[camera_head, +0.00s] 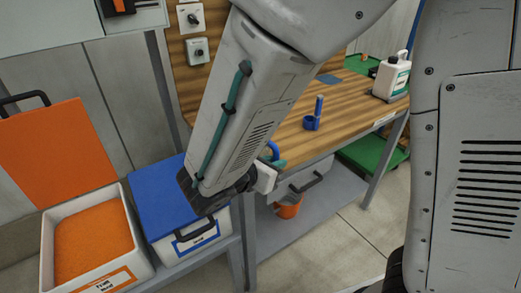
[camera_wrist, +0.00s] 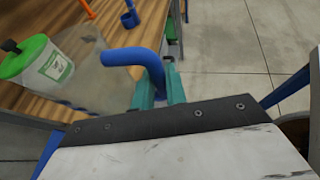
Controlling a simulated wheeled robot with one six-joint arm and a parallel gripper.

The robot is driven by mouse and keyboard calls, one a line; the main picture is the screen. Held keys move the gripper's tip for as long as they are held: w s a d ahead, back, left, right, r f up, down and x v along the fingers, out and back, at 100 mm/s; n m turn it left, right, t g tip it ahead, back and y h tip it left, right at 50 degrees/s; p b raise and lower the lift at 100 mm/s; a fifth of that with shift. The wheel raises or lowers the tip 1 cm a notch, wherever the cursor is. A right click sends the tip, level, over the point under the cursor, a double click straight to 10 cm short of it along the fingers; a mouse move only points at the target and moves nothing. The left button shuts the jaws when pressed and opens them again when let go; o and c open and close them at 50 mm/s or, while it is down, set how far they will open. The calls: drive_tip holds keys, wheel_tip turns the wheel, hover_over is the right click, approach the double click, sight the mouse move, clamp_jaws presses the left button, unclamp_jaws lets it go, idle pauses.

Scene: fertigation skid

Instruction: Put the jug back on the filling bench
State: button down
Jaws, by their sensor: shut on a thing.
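The jug (camera_wrist: 88,75) shows in the wrist view as a clear, see-through body with a thick blue handle. My gripper (camera_wrist: 158,90) has its teal fingers shut on the blue handle, and the body hangs to the left of them. In the head view my gripper (camera_head: 268,170) is in front of the bench's near edge, and only a bit of the blue handle (camera_head: 273,150) shows; my arm hides the rest. The filling bench (camera_head: 345,110) has a wooden top, which also fills the upper left of the wrist view (camera_wrist: 85,35).
A blue holder (camera_head: 311,124) and a white canister (camera_head: 391,76) stand on the bench. A green-lidded container (camera_wrist: 28,56) is left in the wrist view. A blue-lidded bin (camera_head: 175,192) and an open bin of orange grains (camera_head: 140,265) are at left. Bare wood lies around the holder.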

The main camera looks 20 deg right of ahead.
drive_tip(key=shift+m, duration=0.4)
drive_tip(key=shift+w+d+f, duration=0.8)
drive_tip(key=shift+w+f, duration=0.05)
drive_tip(key=shift+w, duration=1.2)
drive_tip(key=shift+w+d+f, duration=0.8)
drive_tip(key=shift+w+f, duration=0.05)
drive_tip(key=shift+w, duration=1.2)
drive_tip(key=shift+w+d+f, duration=0.8)
drive_tip(key=shift+w+f, duration=0.05)
drive_tip(key=shift+w, duration=1.2)
drive_tip(key=shift+f, duration=0.1)
drive_tip(key=c, duration=1.4)
unclamp_jaws()
